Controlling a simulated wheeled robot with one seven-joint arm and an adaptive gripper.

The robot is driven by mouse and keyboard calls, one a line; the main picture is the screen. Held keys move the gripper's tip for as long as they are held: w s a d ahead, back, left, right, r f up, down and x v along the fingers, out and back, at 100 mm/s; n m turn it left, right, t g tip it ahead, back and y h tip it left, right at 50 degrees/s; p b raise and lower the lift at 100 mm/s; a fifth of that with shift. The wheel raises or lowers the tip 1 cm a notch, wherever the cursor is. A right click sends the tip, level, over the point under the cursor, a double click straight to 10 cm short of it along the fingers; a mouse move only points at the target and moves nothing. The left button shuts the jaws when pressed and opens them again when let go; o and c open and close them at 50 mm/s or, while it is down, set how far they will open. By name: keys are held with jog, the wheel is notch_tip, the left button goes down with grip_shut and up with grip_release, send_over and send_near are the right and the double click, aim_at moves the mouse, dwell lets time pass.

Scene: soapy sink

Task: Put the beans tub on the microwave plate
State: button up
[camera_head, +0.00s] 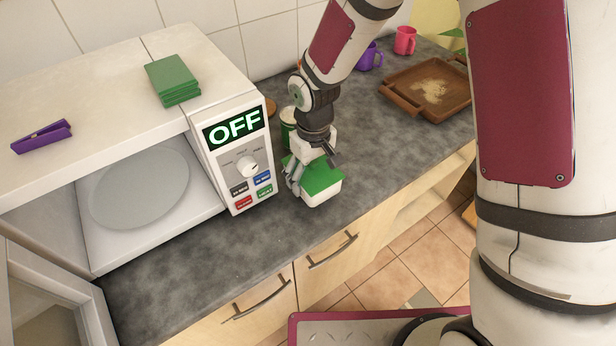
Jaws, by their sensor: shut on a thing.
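The beans tub (323,197) is a white box with a green lid, on or just above the dark counter to the right of the microwave. My gripper (311,177) is shut on it from above; its fingers cover part of the lid. I cannot tell if the tub touches the counter. The microwave (247,194) stands at the left with its door open and its display reading OFF. The round microwave plate (140,187) lies inside the open cavity, bare.
The open microwave door (50,310) juts out at the lower left. A green can (288,128) stands behind my gripper, partly hidden. A brown tray (428,90) and purple (370,57) and pink (405,40) mugs are farther back. Green cloths (172,80) and a purple clip (41,136) lie on the microwave.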

jog(key=shift+w+a+f, duration=0.1)
jog(key=shift+w+a, duration=0.15)
jog(key=shift+w, duration=0.2)
jog(key=shift+w+a+f, duration=0.1)
jog(key=shift+w+a, duration=0.1)
jog(key=shift+w, duration=0.2)
notch_tip(320, 180, down, 2)
jog(key=shift+s+f+p, duration=0.1)
jog(key=shift+s+p, duration=0.05)
jog(key=shift+p, duration=0.25)
jog(key=shift+f, duration=0.55)
jog(key=shift+f, duration=0.1)
jog(key=o, duration=1.3)
jog(key=shift+c, duration=0.2)
notch_tip(320, 180, up, 12)
jog(key=shift+r+b, duration=0.15)
jog(key=shift+b, duration=0.7)
